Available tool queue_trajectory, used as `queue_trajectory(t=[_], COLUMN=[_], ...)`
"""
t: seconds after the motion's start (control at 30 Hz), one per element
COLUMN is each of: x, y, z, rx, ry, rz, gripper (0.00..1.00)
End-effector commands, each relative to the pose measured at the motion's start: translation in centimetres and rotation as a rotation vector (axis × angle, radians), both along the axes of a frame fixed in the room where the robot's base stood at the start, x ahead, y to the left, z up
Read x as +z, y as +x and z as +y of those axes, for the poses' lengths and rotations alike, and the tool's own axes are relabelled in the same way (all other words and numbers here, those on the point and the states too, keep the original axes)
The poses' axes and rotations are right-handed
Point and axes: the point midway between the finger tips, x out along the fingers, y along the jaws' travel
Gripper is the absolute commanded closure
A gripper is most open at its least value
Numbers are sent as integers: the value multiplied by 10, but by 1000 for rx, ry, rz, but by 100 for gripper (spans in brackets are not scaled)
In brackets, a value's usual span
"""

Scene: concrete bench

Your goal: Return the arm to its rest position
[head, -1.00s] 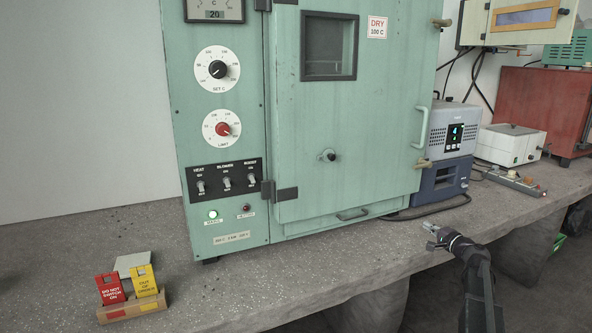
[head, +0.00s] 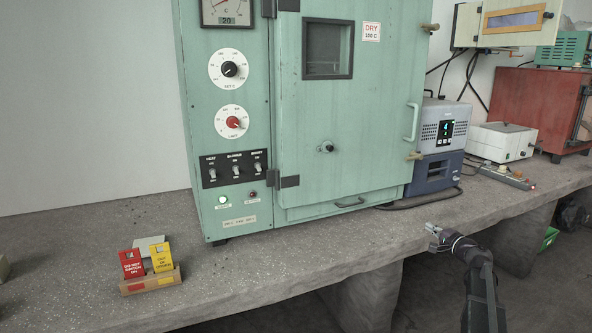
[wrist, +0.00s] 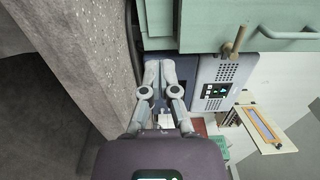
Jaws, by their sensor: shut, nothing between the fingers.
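My gripper (head: 432,228) shows at the lower right of the head view, at the front edge of the bench and apart from the green oven. It is shut and empty. In the wrist view its two fingers (wrist: 160,68) meet at the tips, with nothing between them. My arm is bent, rising from the bottom right of the head view. The concrete bench (head: 310,237) runs across the head view, and its surface also shows at the left of the wrist view (wrist: 85,60).
The green oven (head: 310,130) stands shut behind my gripper, with a door handle (head: 412,122) sticking out. A blue-grey device (head: 438,145), a white box (head: 500,142) and a red cabinet (head: 525,105) stand to the right. A tag holder (head: 152,285) sits at the left front.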

Motion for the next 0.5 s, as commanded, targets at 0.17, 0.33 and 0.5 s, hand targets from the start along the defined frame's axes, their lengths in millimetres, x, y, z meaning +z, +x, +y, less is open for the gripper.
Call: queue_trajectory(t=[0.17, 0.33, 0.5], x=[-1, -8, -17], y=[-1, -6, -13], z=[3, 24, 48], rx=[5, 41, 87], ry=[-4, -47, -100], rz=[2, 25, 56], gripper=[100, 100, 100])
